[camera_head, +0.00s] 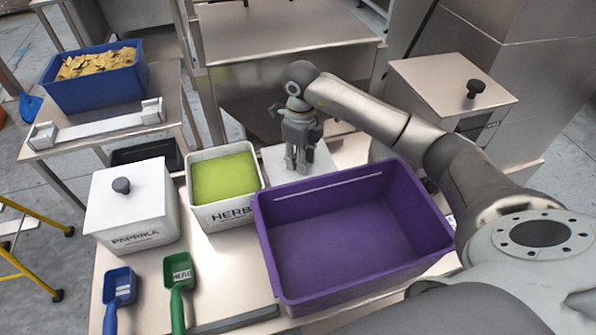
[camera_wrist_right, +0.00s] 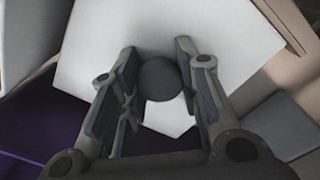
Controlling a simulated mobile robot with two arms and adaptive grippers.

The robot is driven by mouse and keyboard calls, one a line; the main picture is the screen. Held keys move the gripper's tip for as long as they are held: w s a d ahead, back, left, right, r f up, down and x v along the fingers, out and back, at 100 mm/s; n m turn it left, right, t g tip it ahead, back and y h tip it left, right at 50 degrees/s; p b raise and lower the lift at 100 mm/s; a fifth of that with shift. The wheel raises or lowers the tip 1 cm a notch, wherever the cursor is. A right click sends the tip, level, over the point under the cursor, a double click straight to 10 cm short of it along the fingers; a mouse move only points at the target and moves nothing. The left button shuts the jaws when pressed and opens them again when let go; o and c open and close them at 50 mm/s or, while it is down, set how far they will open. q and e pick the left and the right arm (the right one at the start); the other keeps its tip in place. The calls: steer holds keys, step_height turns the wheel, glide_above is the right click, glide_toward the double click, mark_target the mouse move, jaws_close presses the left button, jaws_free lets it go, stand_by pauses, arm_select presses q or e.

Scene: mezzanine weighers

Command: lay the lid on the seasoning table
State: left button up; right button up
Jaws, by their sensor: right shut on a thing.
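The white square lid (camera_head: 322,163) is behind the purple crate, just right of the open herb bin (camera_head: 228,212), which holds green herbs. My right gripper (camera_head: 297,166) points down over the lid's middle. In the right wrist view the lid (camera_wrist_right: 110,40) fills much of the picture, and its dark round knob (camera_wrist_right: 160,78) sits between the fingers, which are shut on it. The lid looks level and close to the steel seasoning table (camera_head: 228,262). I cannot tell whether it touches the top. My left gripper is not in view.
The empty purple crate (camera_head: 350,265) stands close in front of the lid. A lidded paprika bin (camera_head: 130,215), a blue scoop (camera_head: 118,290) and a green scoop (camera_head: 180,290) are at the left. A steel bin with a knobbed lid (camera_head: 450,85) stands beyond my right arm.

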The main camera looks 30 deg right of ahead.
step_height(320, 180, down, 6)
steer(key=shift+r+p, duration=0.25)
steer(key=shift+p, duration=0.15)
steer(key=shift+f, duration=0.3)
steer(key=o, duration=1)
steer(key=shift+o, duration=0.2)
steer(key=shift+r, duration=0.15)
steer(key=shift+w+r, duration=0.1)
steer(key=shift+r, duration=0.15)
step_height(320, 180, up, 12)
steer(key=shift+f+b, duration=0.2)
steer(key=shift+b, duration=1.05)
